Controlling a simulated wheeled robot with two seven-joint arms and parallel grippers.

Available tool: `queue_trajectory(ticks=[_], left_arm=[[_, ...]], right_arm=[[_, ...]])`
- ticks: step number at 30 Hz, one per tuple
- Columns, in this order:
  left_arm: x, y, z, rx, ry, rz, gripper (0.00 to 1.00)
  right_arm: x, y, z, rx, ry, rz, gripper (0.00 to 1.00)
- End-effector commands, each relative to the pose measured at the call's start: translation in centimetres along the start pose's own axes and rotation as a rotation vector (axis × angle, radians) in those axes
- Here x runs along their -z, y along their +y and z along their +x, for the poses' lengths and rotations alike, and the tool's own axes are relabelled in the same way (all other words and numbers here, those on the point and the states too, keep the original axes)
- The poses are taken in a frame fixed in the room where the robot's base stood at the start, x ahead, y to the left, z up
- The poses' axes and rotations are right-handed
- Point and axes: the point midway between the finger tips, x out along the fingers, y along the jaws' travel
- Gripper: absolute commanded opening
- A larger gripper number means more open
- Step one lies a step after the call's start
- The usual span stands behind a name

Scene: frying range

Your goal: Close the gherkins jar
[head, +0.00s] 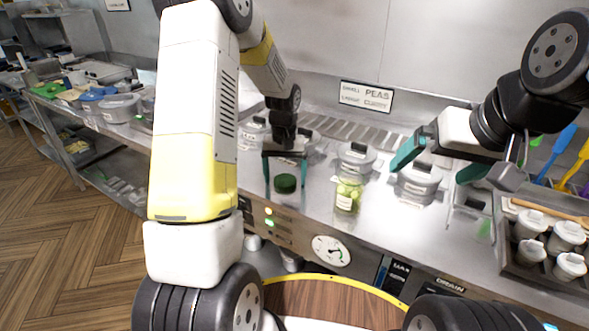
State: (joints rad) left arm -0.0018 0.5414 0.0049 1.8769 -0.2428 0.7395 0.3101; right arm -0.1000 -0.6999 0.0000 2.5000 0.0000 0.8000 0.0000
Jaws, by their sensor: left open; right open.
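The gherkins jar (348,197) is a small clear jar with yellow-green contents, upright near the front edge of the steel counter. No lid shows on its top. A round dark green lid (286,183) lies on the counter to the left of the jar. My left gripper (286,186) points down and is open, with its teal fingers on either side of the lid; I cannot tell whether they touch it. My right gripper (440,162) is open and empty, over the counter to the right of the jar, near a grey-lidded container.
Grey-lidded tubs stand behind the jar (356,160) and to its right (419,183). A tray (507,255) with several white-lidded cups and a wooden spoon is at the right. A gauge (331,250) and controls are on the counter's front. Bare counter separates lid and jar.

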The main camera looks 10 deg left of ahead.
Motion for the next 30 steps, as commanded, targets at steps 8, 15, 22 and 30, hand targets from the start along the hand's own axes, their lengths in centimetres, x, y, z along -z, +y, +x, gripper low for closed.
queue_trajectory(ticks=[8, 15, 22, 30], left_arm=[[0.0, 0.0, 0.0, 0.0, 0.0, 0.0, 0.68], [0.0, 0.0, -0.1, 0.0, 0.001, 0.0, 0.24], [0.0, 0.0, -0.1, 0.0, 0.001, 0.0, 0.24], [0.1, 0.0, -2.0, -0.001, 0.004, -0.001, 0.24]], right_arm=[[0.0, 0.0, 0.0, 0.0, 0.0, 0.0, 1.0], [0.0, 0.0, 0.0, 0.0, 0.0, 0.0, 1.0], [0.0, 0.0, 0.0, 0.0, 0.0, 0.0, 1.0], [0.0, 0.0, 0.0, 0.0, 0.0, 0.0, 1.0]])
